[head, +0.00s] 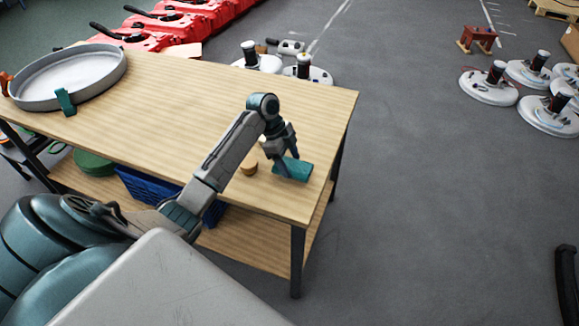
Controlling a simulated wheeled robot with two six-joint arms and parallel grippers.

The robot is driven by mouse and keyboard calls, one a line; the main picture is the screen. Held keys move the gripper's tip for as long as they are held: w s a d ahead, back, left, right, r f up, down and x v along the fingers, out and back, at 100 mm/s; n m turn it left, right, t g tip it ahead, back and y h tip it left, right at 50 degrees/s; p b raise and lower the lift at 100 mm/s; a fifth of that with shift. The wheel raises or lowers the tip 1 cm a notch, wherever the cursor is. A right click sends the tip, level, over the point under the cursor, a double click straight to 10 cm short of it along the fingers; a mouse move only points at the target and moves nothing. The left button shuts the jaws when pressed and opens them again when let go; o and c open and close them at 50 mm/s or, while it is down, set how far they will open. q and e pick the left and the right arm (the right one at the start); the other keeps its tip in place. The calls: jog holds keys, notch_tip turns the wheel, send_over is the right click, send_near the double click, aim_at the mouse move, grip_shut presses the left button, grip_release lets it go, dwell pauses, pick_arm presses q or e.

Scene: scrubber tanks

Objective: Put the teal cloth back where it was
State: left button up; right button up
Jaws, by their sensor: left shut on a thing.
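The teal cloth (297,170) is a small flat folded piece at the right end of the wooden table. My left gripper (284,167) points down and is shut on the cloth's left part. The cloth is at or just above the table top; I cannot tell whether it touches. A second teal piece (65,101) hangs over the rim of the round grey tray at the table's left end. My right gripper is not in view.
The wooden table (190,100) has clear room in its middle. A small tan round object (249,168) stands just left of my left gripper. The round grey tray (117,68) fills the far left. A blue crate (140,186) sits on the lower shelf.

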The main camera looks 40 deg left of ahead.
aim_at(287, 164)
pick_arm(q)
notch_tip(287, 164, down, 2)
jog(key=shift+f, duration=0.45)
jog(key=o, duration=1)
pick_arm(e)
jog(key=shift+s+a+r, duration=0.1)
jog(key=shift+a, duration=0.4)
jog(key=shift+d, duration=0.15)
